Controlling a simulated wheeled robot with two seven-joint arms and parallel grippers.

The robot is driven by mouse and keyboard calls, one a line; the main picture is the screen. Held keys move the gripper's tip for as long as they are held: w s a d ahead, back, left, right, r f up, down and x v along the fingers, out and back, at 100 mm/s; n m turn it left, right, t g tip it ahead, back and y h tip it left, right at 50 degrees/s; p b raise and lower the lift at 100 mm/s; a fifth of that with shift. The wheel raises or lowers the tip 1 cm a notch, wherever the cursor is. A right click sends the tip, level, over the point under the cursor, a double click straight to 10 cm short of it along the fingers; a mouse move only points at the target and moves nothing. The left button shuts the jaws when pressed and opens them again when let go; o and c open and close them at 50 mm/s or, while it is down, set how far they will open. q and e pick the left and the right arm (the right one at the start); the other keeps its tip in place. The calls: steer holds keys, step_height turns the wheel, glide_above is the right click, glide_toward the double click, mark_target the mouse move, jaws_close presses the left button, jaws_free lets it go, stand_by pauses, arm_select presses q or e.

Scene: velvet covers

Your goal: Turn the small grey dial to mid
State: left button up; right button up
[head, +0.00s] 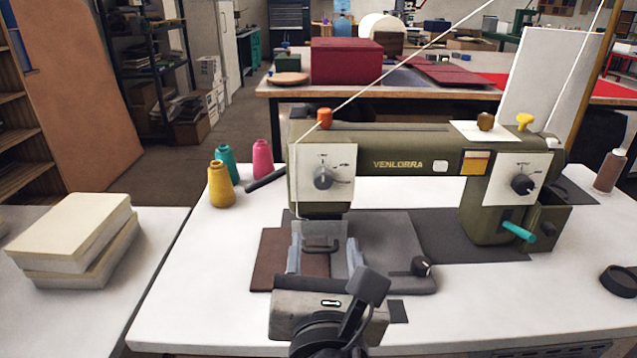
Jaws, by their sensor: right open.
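The small grey dial (323,178) sits on a white panel at the left end of the olive sewing machine (400,150). Its printed marks are too small to read, and I cannot tell where it points. My right gripper (324,244) is below the dial, over the machine's bed, with its two fingers apart and pointing away from me. A dark handle shows between the fingers; I cannot tell whether they touch it. The dial is apart from the fingers and unobstructed. My left gripper is out of view.
A larger black dial (523,185) is on the right panel, with a teal lever (518,231) below it. A black knob (421,266) stands on the bed. Thread spools (220,186) stand left of the machine. The white table (190,300) is clear at front left.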

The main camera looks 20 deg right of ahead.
mark_target(323, 183)
steer(key=x, duration=1.5)
steer(key=shift+w+d+b, duration=0.15)
steer(key=shift+b, duration=0.2)
steer(key=c, duration=1)
